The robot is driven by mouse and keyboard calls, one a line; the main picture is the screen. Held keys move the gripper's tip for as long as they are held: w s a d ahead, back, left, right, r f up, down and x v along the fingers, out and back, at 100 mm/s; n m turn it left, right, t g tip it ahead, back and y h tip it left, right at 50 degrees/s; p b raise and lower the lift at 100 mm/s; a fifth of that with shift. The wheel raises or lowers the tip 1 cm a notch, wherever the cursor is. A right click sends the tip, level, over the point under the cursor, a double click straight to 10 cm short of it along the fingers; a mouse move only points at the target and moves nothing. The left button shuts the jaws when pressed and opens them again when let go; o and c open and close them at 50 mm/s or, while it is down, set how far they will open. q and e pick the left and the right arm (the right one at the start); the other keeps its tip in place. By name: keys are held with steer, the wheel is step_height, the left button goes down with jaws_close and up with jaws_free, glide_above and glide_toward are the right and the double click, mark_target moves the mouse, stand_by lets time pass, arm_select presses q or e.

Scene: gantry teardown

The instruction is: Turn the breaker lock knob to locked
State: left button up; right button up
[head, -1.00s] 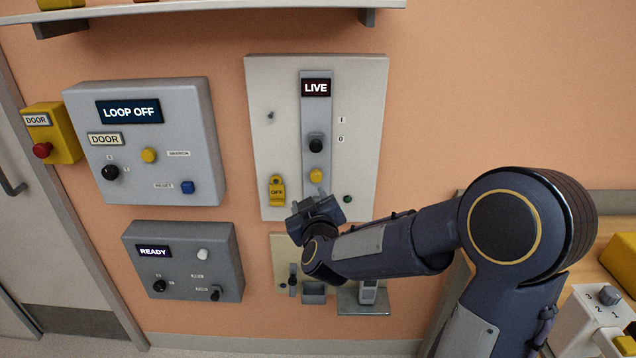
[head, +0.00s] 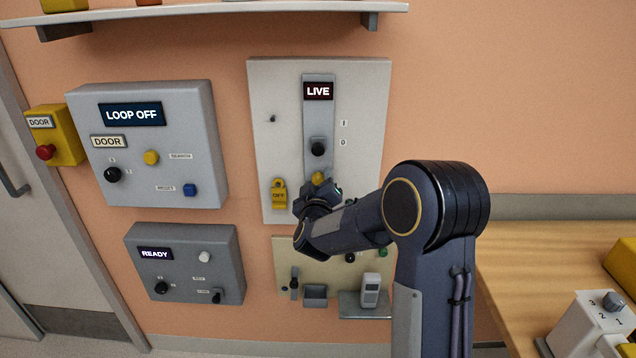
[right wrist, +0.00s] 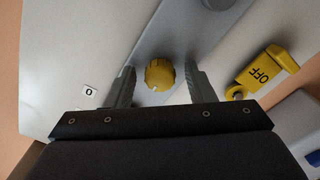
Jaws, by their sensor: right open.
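The yellow breaker lock knob (head: 318,178) sits low on the grey strip of the breaker panel (head: 375,110), under a black knob (head: 318,148) and a LIVE display (head: 318,91). In the right wrist view the yellow knob (right wrist: 159,75) lies between the two fingers of my right gripper (right wrist: 160,85), with a gap on each side. A small pale mark shows on the knob's edge. My right gripper (head: 317,190) is open just below the knob in the head view and partly hides its lower side. My left gripper is not in view.
A yellow OFF padlock tag (head: 279,196) hangs left of the gripper; it also shows in the right wrist view (right wrist: 262,72). Below are a lower panel with a small bin (head: 315,294) and a handheld device (head: 370,290). Grey control boxes (head: 215,150) stand left.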

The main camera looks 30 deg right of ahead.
steer(key=shift+c, duration=0.3)
steer(key=c, duration=0.9)
steer(key=shift+c, duration=0.2)
steer(key=shift+f+m+b, duration=0.1)
steer(key=shift+m+b, duration=6.25)
steer(key=shift+m, duration=2.55)
